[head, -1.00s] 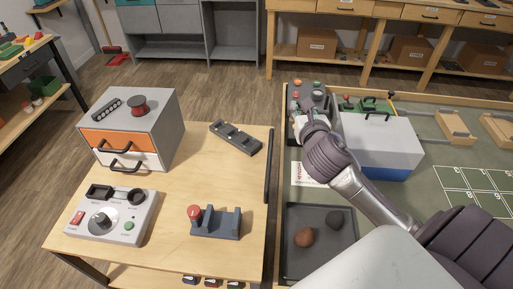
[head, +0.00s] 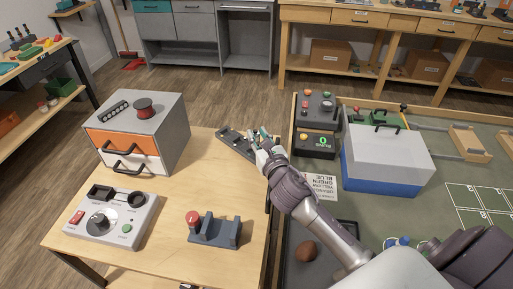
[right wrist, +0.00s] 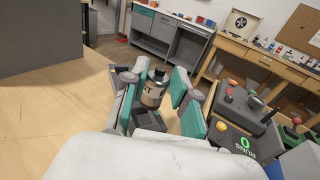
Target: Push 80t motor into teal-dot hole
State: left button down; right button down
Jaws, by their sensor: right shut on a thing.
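My right gripper (head: 262,146) is at the far right end of the dark holder with holes (head: 229,140) on the wooden table. In the right wrist view its teal-padded fingers (right wrist: 158,90) are on both sides of a small motor (right wrist: 154,88), a can with a black top and a tan label. The gripper is shut on this motor and holds it roughly upright over the holder (right wrist: 149,118). The motor's lower end and the teal dot are hidden or too small to make out. My left gripper is not in view.
A drawer box (head: 139,130), a control panel (head: 112,216) and a cradle with a red knob (head: 214,229) stand on the same table. Right of the gap are a RUNS counter box (head: 316,143) and a blue-and-white case (head: 386,160). The table's middle is clear.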

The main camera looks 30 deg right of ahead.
jog(key=shift+w+a+f, duration=0.15)
jog(key=shift+w, duration=0.15)
jog(key=shift+f+b, duration=0.4)
jog(key=shift+f, duration=1.6)
jog(key=shift+f, duration=0.3)
jog(key=c, duration=0.9)
grip_release()
jog(key=shift+r, duration=0.1)
